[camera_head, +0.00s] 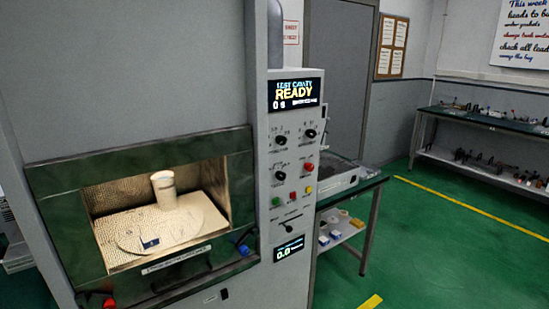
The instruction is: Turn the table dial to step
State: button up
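The control panel (295,150) of a large grey machine stands at the picture's middle. A display (295,92) above reads READY. In the lit, open cavity, a round turntable (190,225) carries a pale cylinder (164,188) and a small blue-and-white piece (149,242). My gripper is not in view.
Coloured buttons (293,196), a black lever-like control (289,228) and a lower display (289,248) sit below the dials. A side table (370,183) with equipment stands right of the panel. Green floor (440,240) is open at right, before a long bench (490,130).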

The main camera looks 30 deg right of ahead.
aim_at(280, 176)
jog(key=i+l, duration=0.2)
jog(key=i, duration=0.15)
jog(key=i+l, duration=0.2)
jog(key=i, duration=0.2)
jog(key=i+l, duration=0.25)
jog(key=i+z, duration=0.05)
jog(key=i, duration=0.05)
